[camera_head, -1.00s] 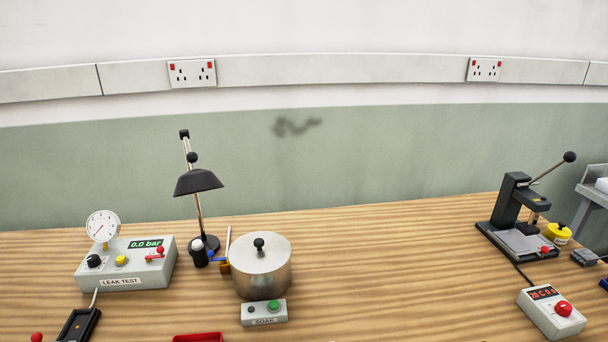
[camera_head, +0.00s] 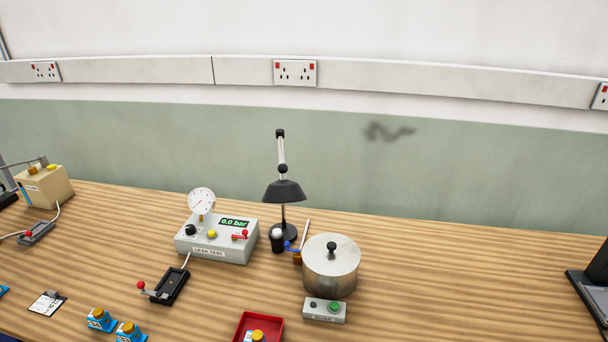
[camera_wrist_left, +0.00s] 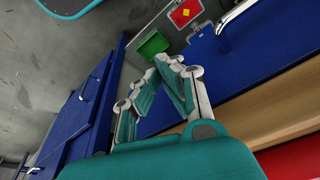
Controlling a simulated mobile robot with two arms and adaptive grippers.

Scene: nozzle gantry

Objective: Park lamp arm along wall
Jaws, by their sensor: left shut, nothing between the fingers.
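The black desk lamp (camera_head: 284,190) stands upright towards the back of the bench, left of a metal pot. Its shade hangs over its round base, and its jointed arm rises above the shade, in front of the green wall band. Neither gripper shows in the head view. My left gripper (camera_wrist_left: 165,72) shows in the left wrist view, shut and empty, beside blue cabinet fronts and a wooden edge, away from the lamp. The right gripper is not in view.
The leak test box (camera_head: 217,240) with its gauge stands left of the lamp. The steel pot (camera_head: 331,268) and soak box (camera_head: 324,310) stand to its right. A red tray (camera_head: 277,326) is at the front.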

